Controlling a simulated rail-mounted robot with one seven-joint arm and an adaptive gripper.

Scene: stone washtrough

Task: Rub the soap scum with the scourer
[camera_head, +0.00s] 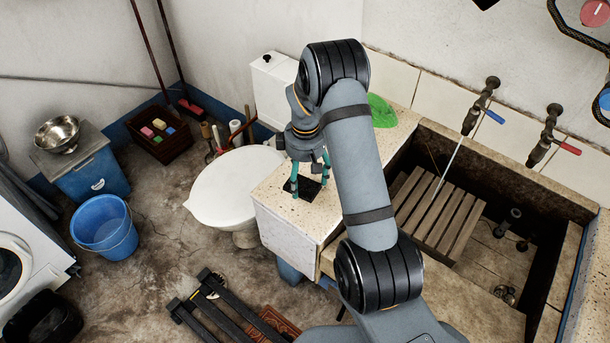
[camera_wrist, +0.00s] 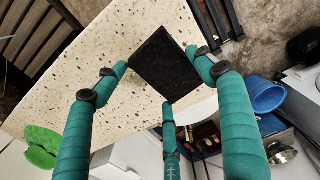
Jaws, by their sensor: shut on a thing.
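A black, flat, square pad, which looks like the scourer (camera_head: 303,187), is at the left end of the speckled stone ledge (camera_head: 270,199). It also shows in the wrist view (camera_wrist: 165,62), between my teal fingertips. My gripper (camera_head: 311,189) points down and is shut on the pad by its edges. The pad lies flat on the ledge or just above it; I cannot tell which. I cannot make out any soap scum; my arm hides part of the ledge and trough.
A green object (camera_head: 381,111) lies at the back of the ledge. The trough (camera_head: 560,198) on the right holds a wooden slatted rack (camera_head: 440,208), below two taps (camera_head: 480,106). A white toilet (camera_head: 225,190) stands left of the ledge. A blue bucket (camera_head: 104,225) stands on the floor.

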